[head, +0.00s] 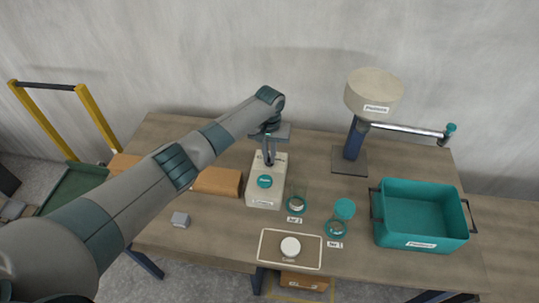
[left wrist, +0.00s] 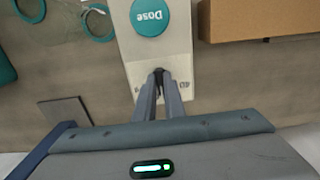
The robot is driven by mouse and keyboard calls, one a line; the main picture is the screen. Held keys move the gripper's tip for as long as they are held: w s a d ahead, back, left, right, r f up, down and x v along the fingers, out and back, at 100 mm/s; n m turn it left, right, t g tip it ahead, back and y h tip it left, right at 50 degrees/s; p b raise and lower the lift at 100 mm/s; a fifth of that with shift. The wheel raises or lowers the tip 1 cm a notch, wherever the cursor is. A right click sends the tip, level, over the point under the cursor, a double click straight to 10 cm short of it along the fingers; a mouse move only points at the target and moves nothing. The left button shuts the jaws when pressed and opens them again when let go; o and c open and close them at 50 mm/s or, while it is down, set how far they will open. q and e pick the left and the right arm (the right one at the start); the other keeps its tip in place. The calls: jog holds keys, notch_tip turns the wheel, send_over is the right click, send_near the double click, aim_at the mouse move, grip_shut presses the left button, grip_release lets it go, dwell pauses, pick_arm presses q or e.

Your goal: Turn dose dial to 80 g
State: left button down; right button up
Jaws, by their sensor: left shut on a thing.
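The dose unit (head: 264,190) is a pale box on the table with a round teal Dose button (head: 264,181) on its sloped face. The button also shows in the left wrist view (left wrist: 152,17). My left gripper (head: 269,162) reaches down to the upper part of the box. In the left wrist view its fingers are shut on a small dark dial knob (left wrist: 158,73) above the button. Small scale marks stand beside the knob, too small to read surely. The fingers hide most of the dial, so its setting cannot be told. My right gripper is not in view.
Two teal-rimmed jars (head: 296,204) (head: 336,229) stand right of the box, with a teal lid (head: 344,208) nearby. A scale (head: 290,247) is in front. A teal crate (head: 421,243) and a hopper stand (head: 350,160) are at right; a brown box (head: 217,181) is at left.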

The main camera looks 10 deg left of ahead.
aim_at(269, 159)
pick_arm(q)
jog(key=c, duration=1.8)
grip_release()
jog(key=shift+c, duration=0.2)
jog(key=shift+r, duration=0.1)
notch_tip(269, 159, up, 17)
jog(key=b, duration=0.4)
jog(key=shift+r, duration=0.15)
jog(key=shift+s, duration=0.1)
